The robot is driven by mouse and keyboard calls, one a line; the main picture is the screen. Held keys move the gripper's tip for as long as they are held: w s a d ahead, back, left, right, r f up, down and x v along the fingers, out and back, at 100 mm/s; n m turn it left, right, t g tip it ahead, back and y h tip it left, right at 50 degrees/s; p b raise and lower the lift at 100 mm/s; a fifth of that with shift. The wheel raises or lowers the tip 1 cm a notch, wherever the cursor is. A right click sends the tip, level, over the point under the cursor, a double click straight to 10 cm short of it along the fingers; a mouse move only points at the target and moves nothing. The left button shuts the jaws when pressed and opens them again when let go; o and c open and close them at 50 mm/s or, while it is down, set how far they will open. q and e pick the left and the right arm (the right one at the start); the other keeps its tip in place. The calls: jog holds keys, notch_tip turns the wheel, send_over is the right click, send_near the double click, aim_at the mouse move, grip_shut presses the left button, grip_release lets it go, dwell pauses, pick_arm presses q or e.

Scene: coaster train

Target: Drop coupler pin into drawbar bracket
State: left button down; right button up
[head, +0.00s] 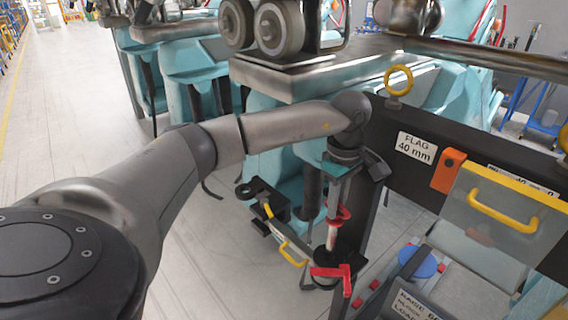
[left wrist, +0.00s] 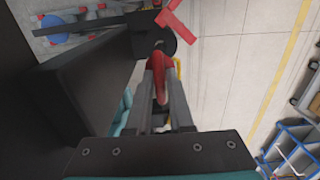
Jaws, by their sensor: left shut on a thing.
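My left gripper (head: 333,238) hangs down from its wrist beside the dark beam. In the left wrist view its fingers (left wrist: 160,72) are shut on a red, narrow part (left wrist: 158,82). I cannot tell from its visible shape whether this is the coupler pin; the fingers hide much of it. A black round piece (left wrist: 157,38) lies just beyond the fingertips, with a red T-shaped handle (left wrist: 180,20) beside it. The handle also shows in the head view (head: 335,274), below the gripper. I cannot tell which part is the drawbar bracket. My right gripper is in neither view.
The dark beam (head: 435,165) with a "FLAG 40 mm" label and a yellow ring (head: 398,80) stands right of my wrist. A panel with a yellow handle (head: 502,210) is at the right. A small yellow-handled piece (head: 292,250) is left of the gripper. Open floor (head: 215,255) lies left.

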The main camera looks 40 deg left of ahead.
aim_at(330, 242)
pick_arm(q)
jog(key=shift+f, duration=0.15)
dwell(0.4)
jog(key=shift+f+b, duration=4.9)
jog(key=shift+f, duration=1)
jog(key=c, duration=0.7)
grip_release()
notch_tip(330, 242, up, 15)
jog(key=shift+r+b, duration=0.15)
jog(key=shift+b, duration=0.45)
